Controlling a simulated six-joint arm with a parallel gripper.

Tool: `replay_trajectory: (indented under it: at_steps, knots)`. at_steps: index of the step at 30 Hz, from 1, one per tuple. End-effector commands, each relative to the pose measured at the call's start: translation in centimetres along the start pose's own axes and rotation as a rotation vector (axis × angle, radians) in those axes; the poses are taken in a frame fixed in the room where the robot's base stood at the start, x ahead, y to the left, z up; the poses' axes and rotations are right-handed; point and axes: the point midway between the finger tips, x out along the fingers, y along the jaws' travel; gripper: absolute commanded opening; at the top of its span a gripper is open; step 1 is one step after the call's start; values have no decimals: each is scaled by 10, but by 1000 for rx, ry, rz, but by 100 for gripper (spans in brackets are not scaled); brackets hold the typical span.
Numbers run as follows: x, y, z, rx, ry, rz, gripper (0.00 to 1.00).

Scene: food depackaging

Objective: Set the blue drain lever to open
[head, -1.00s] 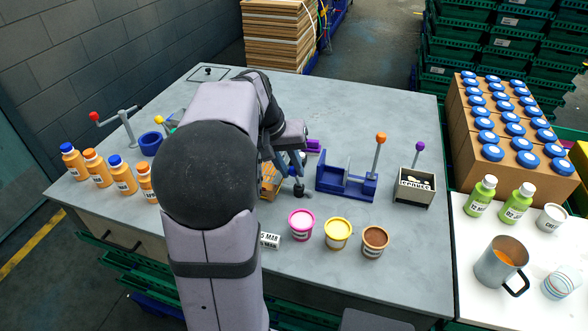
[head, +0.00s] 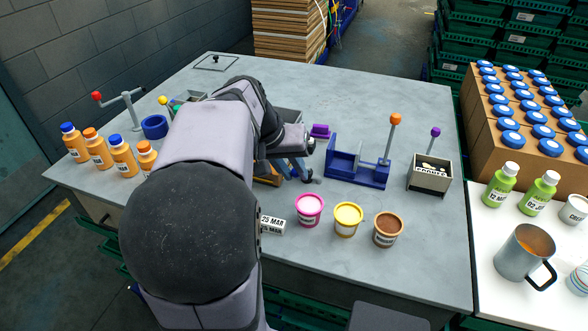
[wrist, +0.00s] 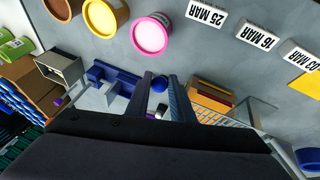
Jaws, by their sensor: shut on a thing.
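The blue drain lever shows in the wrist view as a round blue knob (wrist: 158,84) between my fingertips. My gripper (wrist: 159,80) is shut on this knob, one finger on each side. In the head view my gripper (head: 297,172) points down at the middle of the table, behind the pink tub. My fingers and wrist hide the knob there. The lever's shaft and pivot are hidden, so its angle cannot be told.
A blue fixture with an orange-knobbed lever (head: 357,172) stands just right of my gripper. A wire basket (wrist: 228,117) is close beside the fingers. Pink (head: 309,210), yellow (head: 347,220) and brown (head: 387,230) tubs stand in front. The table's back right is clear.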

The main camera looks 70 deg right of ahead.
Motion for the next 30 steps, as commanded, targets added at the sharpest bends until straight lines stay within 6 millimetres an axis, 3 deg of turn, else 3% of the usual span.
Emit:
replay_trajectory:
  at_steps: [5, 6, 8, 20, 30]
  knots:
    - [3, -2, 5, -1, -16, -2, 0]
    - [3, -2, 5, -1, -16, -2, 30]
    - [2, -2, 4, -1, -14, -2, 40]
    - [-5, -1, 0, -1, -1, -2, 40]
    - [-48, -2, 0, -1, -1, -3, 40]
